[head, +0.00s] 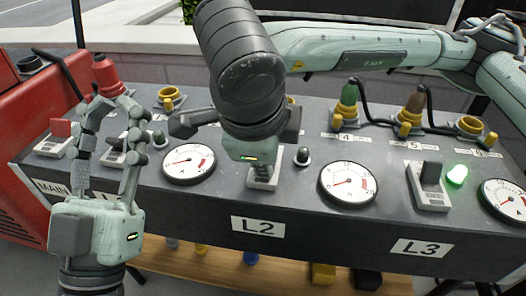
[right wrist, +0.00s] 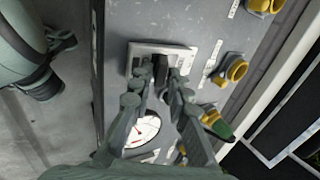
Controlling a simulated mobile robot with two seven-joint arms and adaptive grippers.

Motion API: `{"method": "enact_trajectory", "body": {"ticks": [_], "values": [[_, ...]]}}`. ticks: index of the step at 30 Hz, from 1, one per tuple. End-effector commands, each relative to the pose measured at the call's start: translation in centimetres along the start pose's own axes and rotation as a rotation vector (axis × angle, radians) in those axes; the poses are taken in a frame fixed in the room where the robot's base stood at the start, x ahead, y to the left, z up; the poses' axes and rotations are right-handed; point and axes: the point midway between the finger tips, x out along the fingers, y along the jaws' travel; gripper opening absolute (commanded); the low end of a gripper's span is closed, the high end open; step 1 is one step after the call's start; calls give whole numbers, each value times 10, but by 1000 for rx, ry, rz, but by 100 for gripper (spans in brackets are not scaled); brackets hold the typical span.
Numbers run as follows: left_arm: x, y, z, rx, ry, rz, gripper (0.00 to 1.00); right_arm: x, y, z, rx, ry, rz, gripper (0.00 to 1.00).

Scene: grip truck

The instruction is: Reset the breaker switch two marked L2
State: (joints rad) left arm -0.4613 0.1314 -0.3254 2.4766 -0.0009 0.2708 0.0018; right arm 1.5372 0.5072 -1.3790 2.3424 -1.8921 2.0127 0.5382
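The breaker switch above the L2 label (head: 258,227) has a pale base (head: 264,181), mostly hidden in the head view by my right gripper. In the right wrist view, its white plate (right wrist: 180,50) and upright black lever (right wrist: 160,70) show. My right gripper (right wrist: 161,72) has one fingertip on each side of the lever; whether both touch it cannot be told. The small lamp (head: 302,156) beside this switch is dark. My left gripper (head: 112,105) is open and empty, in front of the panel's left part, partly covering the L1 switch (head: 113,158).
The L3 switch (head: 431,188) stands to the right with a lit green lamp (head: 457,175). Round gauges (head: 348,182) sit between switches. A red switch (head: 62,128) is above the MAIN label. Cabled plugs (head: 347,98) and yellow sockets (head: 470,125) line the back.

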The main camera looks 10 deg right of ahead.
Motion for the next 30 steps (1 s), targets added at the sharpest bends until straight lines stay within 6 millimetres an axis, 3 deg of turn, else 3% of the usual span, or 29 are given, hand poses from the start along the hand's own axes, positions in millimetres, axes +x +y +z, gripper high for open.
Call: {"method": "enact_trajectory", "body": {"ticks": [3,14,30], "values": [[0,0,0,1,0,0,35,0,0,1,2,-4,-1,31],[-2,-1,5,4,-12,0,35,-6,-2,2,3,-10,-5,31],[-1,0,3,3,-8,1,35,-76,-2,1,4,-8,-5,31]]}}
